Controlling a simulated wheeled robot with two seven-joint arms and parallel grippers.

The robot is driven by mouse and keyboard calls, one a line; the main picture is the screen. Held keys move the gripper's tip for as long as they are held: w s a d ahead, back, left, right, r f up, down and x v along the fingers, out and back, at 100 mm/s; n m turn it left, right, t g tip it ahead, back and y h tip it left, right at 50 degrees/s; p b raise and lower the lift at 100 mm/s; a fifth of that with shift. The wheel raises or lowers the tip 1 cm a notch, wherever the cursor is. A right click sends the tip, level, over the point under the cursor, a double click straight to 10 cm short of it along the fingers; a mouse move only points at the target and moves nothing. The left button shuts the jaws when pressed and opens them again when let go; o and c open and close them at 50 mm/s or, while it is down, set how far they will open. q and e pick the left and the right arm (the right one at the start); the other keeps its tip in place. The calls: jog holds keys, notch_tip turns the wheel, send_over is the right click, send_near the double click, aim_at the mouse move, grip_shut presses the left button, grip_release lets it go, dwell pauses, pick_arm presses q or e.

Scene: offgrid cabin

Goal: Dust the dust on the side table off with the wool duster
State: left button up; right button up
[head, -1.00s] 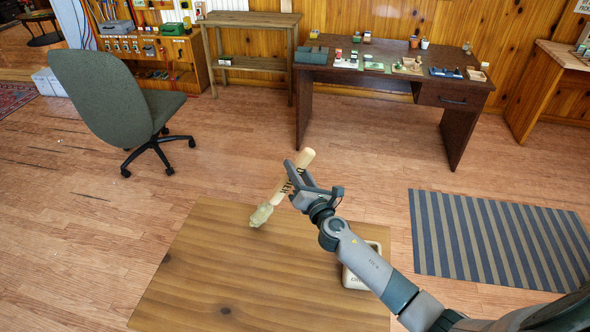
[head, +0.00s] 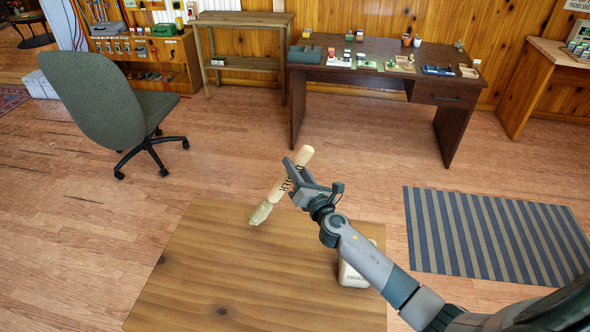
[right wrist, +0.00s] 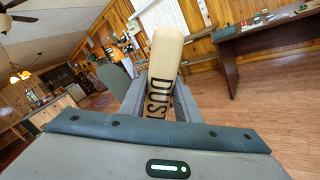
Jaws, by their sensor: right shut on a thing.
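The side table (head: 225,270) is a bare brown wooden top low in the head view. No dust can be made out on it. My right gripper (head: 292,182) is shut on the wooden handle of the wool duster (head: 302,160), over the far edge of the table. The duster is tilted, its pale woolly head (head: 261,213) down and left at the far part of the top; whether it touches the wood I cannot tell. In the right wrist view the handle (right wrist: 164,62), with dark lettering, stands between the fingers. My left gripper is not in view.
A cream lettered container (head: 352,274) stands at the table's right side, partly behind my right arm. A striped rug (head: 490,238) lies to the right. A green office chair (head: 95,100) and a dark desk (head: 345,78) with small items stand farther back.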

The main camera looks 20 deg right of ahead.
jog(key=shift+w, duration=0.15)
jog(key=shift+w+a+f, duration=0.1)
jog(key=shift+w+a, duration=0.2)
jog(key=shift+a, duration=0.25)
dwell(0.3)
jog(key=shift+w+a, duration=0.4)
jog(key=shift+a, duration=0.15)
jog(key=shift+w+a, duration=0.35)
jog(key=shift+a, duration=0.15)
